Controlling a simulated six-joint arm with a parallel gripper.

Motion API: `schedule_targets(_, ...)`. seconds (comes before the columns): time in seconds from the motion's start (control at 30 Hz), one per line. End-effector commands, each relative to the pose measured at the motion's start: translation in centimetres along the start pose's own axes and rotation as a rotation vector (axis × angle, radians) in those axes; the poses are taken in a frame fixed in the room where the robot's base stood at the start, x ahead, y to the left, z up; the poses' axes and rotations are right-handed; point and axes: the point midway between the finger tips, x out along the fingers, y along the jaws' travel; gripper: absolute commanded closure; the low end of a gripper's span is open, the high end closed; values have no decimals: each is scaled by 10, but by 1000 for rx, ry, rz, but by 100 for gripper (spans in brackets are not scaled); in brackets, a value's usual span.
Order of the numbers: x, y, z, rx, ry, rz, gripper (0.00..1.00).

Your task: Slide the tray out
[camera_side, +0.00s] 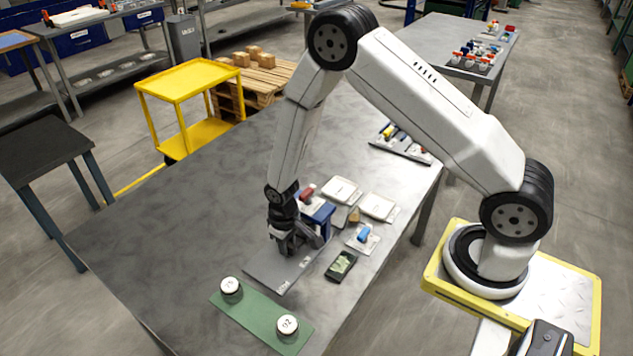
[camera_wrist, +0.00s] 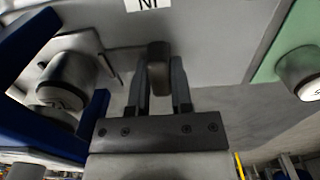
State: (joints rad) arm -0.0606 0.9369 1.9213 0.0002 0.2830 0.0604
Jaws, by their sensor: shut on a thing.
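My gripper (camera_side: 288,248) points down over the grey sheet in front of the blue press (camera_side: 320,214). In the wrist view my gripper's fingers (camera_wrist: 159,78) are closed on the sides of a small dark upright handle (camera_wrist: 158,52). The blue press frame (camera_wrist: 28,42) stands at the left there. A pale plate (camera_wrist: 92,41), seemingly the tray, shows beside the frame, with a metal cylinder (camera_wrist: 68,71) at it. Whether the handle joins this plate cannot be told. In the side view my gripper and the press hide the tray.
The grey sheet (camera_side: 268,268) carries two labels. A green mat (camera_side: 258,313) with two round numbered weights (camera_side: 231,286) (camera_side: 287,324) lies at the front. A dark device (camera_side: 341,266), a blue item (camera_side: 363,235) and white trays (camera_side: 342,190) lie right. The table's left is clear.

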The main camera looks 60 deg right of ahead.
Motion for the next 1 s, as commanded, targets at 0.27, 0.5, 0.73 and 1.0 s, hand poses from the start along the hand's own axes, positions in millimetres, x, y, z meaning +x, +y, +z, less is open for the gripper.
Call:
schedule_targets(0.27, 0, 0, 0, 0, -1, 0, 100)
schedule_targets(0.5, -1, 0, 0, 0, -1, 0, 100)
schedule_targets(0.73, -1, -1, 0, 0, -1, 0, 100)
schedule_targets(1.0, -1, -26, 0, -6, -2, 0, 100)
